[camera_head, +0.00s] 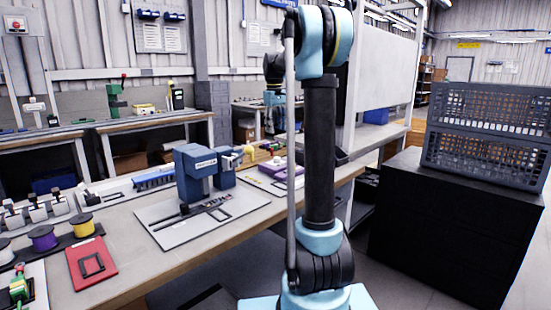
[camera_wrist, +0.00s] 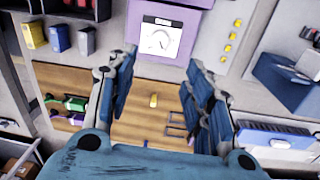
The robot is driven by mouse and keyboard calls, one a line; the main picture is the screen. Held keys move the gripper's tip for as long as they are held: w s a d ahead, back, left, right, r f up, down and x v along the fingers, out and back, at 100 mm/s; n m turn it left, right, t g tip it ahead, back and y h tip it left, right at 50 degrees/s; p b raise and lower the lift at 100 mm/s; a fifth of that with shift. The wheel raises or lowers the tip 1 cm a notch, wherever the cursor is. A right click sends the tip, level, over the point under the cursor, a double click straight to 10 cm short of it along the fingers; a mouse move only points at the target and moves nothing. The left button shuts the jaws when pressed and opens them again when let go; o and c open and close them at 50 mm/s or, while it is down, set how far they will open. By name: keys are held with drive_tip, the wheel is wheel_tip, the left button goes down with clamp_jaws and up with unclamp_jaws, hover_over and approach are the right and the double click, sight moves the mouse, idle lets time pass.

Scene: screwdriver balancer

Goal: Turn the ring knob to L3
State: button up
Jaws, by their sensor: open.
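In the wrist view, a purple unit (camera_wrist: 184,20) is at the top centre with a square white dial face (camera_wrist: 160,38) on it. The face carries a round mark or scale; its lettering and the knob's setting are too small to read. My gripper (camera_wrist: 160,62) is open, with one finger on each side of the picture and nothing held between the fingers. The dial face shows beyond and between the fingertips, apart from them. In the head view my arm's column covers part of the bench, and I cannot make out the dial there.
A blue machine (camera_head: 193,172) stands on a pale mat on the bench. A red plate (camera_head: 85,262) and several spools lie at left. Grey crates (camera_head: 488,125) stand at right.

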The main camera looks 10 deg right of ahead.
sight(277, 160)
drive_tip(key=f, duration=1.4)
drive_tip(key=shift+w+d, duration=0.15)
drive_tip(key=shift+d, duration=0.15)
drive_tip(key=shift+r, duration=0.1)
drive_tip(key=shift+c, duration=0.2)
drive_tip(key=c, duration=1)
drive_tip(key=shift+a, duration=0.15)
drive_tip(key=shift+c, duration=0.2)
